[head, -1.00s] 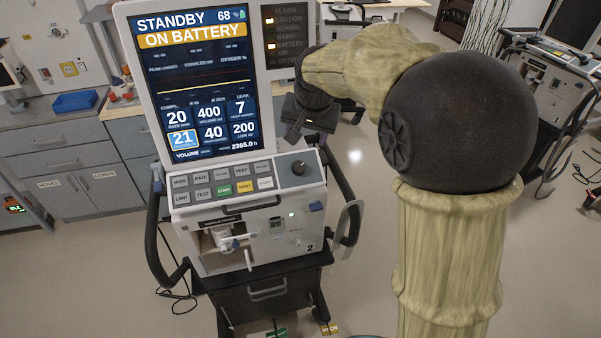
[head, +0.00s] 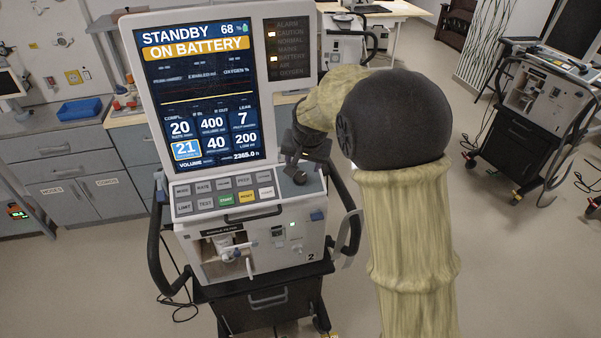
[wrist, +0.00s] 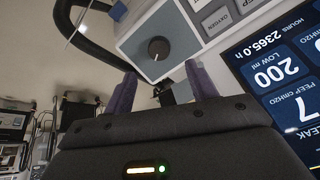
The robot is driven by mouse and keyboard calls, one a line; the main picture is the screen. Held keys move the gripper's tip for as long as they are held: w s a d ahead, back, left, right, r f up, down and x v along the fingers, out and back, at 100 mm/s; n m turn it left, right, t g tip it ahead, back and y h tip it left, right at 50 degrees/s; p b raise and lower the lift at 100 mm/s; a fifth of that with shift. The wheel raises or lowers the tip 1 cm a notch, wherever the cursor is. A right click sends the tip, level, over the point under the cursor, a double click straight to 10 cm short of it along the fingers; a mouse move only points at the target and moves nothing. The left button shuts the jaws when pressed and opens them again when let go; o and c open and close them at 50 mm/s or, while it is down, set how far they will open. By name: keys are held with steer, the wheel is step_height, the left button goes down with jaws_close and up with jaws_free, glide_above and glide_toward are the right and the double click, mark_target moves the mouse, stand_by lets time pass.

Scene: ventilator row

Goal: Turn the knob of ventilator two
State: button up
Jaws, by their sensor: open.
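Ventilator two (head: 250,245) is a white machine on a dark cart, with a "2" on its lower front. Its screen (head: 200,90) reads STANDBY, ON BATTERY, with a box showing 21 highlighted. The knob (head: 300,178) is dark and round, at the right end of the sloped button panel. It also shows in the wrist view (wrist: 158,48), just beyond the fingertips. My gripper (head: 292,163) is above and beside the knob in the head view. In the wrist view, its two purple fingers (wrist: 160,80) are apart and empty, one to each side of the knob's line, not visibly touching it.
The screen's lower edge and alarm light panel (head: 291,48) stand close behind my gripper. A black side handle (head: 352,230) curves up at the right of the ventilator. Another ventilator (head: 545,100) stands far right. A counter with a blue tray (head: 80,108) is at left.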

mark_target(301, 176)
steer(key=p+x, duration=0.1)
steer(key=x, duration=0.6)
steer(key=shift+w+f, duration=0.2)
steer(key=shift+f, duration=0.15)
steer(key=shift+a+f, duration=0.1)
steer(key=shift+f, duration=0.1)
steer(key=c, duration=1)
